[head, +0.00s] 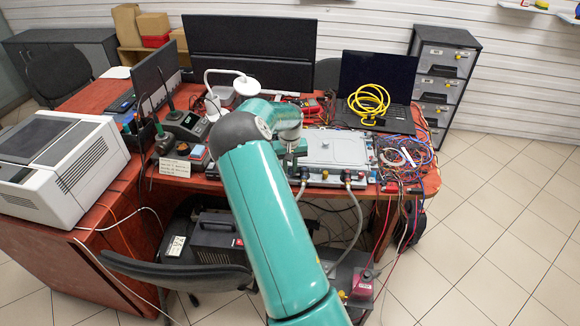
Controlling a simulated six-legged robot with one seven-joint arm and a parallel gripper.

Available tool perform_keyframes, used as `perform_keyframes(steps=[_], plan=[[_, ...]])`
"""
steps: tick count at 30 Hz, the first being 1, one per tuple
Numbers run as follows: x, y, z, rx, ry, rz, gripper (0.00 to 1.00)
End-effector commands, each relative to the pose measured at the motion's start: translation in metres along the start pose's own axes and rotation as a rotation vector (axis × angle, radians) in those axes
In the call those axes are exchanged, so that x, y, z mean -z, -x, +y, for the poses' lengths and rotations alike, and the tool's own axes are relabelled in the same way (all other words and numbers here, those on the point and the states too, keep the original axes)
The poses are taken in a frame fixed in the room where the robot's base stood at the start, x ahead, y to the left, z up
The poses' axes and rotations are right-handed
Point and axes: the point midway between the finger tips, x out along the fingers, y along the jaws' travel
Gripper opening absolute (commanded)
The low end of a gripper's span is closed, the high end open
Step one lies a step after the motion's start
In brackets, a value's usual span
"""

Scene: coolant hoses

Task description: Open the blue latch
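A pale grey flat unit (336,149) lies on the red desk. Two hose fittings stand at its front edge, a left one (303,174) and a right one (348,178), with grey hoses hanging below the desk edge. I cannot make out a blue latch; it is too small to tell or hidden behind my arm. My teal arm reaches up from the bottom centre and bends over the left part of the unit. My gripper (291,150) points down there, mostly hidden by the arm's end; its fingers cannot be made out.
A yellow coiled cable (369,103) lies on an open laptop (390,78) behind the unit. Tangled wires (405,152) lie to its right. A white printer (55,165) stands at the left. A dark chair (180,270) is in front of the desk. The floor at right is clear.

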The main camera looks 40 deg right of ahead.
Motion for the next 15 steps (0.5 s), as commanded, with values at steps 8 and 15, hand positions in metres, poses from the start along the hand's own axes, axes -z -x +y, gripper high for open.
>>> perform_keyframes(steps=[8, 15], plan=[[-0.0001, 0.0005, 0.0002, 0.001, -0.023, 0.0, 0.0], [0.0, 0.0011, 0.0002, 0.002, -0.128, 0.0, 0.0]])
